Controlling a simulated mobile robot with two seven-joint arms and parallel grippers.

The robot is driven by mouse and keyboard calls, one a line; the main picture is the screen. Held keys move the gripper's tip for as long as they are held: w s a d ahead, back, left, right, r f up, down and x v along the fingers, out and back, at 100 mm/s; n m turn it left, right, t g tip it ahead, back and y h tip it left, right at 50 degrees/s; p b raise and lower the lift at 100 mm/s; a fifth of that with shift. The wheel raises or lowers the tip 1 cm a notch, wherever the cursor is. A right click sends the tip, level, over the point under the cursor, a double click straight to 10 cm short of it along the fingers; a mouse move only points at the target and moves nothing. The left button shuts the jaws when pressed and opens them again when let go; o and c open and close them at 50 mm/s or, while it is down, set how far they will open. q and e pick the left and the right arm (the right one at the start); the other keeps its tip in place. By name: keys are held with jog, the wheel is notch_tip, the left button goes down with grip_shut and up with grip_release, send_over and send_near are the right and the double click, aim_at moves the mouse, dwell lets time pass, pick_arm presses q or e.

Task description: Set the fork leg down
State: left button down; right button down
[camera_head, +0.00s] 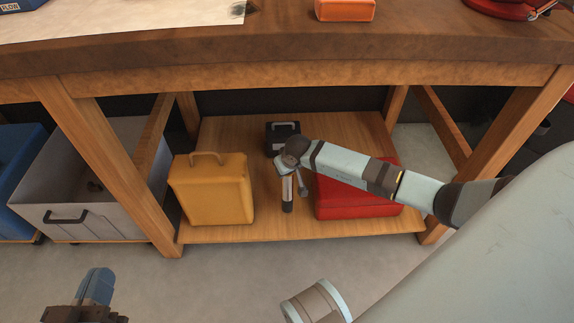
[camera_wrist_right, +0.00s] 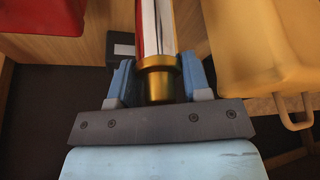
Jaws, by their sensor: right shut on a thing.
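The fork leg (camera_wrist_right: 156,28), a bright chrome tube with a gold collar, is held between the blue fingers of my right gripper (camera_wrist_right: 158,76) in the right wrist view. The gripper is shut on it by the collar. In the head view my right arm reaches in from the right, under the workbench. Its gripper is over the wooden lower shelf (camera_head: 275,233), between a yellow case and a red case. I cannot tell whether the leg touches the shelf. My left gripper (camera_head: 96,287) is at the bottom left, over the floor; its finger gap is not clear.
The yellow case (camera_head: 212,192) stands left of my right gripper, the red case (camera_head: 355,208) right of it. A black case (camera_head: 283,136) is behind. Bench legs (camera_head: 112,165) and the benchtop (camera_head: 290,60) frame the shelf. A grey bin (camera_head: 95,218) stands at left.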

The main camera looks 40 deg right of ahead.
aim_at(287, 193)
notch_tip(287, 193, down, 4)
jog(key=shift+w+r+b, duration=0.1)
jog(key=shift+r+b, duration=0.05)
jog(key=shift+b, duration=0.7)
jog(key=shift+f, duration=0.2)
jog(key=shift+r, duration=0.1)
pick_arm(q)
jog(key=shift+w+a+r+m+t, duration=0.15)
jog(key=shift+w+a+m+t, duration=0.25)
jog(key=shift+m, duration=0.2)
pick_arm(e)
jog(key=c, duration=0.6)
grip_release()
jog(key=shift+f, duration=0.2)
pick_arm(q)
jog(key=shift+w, duration=0.1)
pick_arm(e)
jog(key=shift+o, duration=0.2)
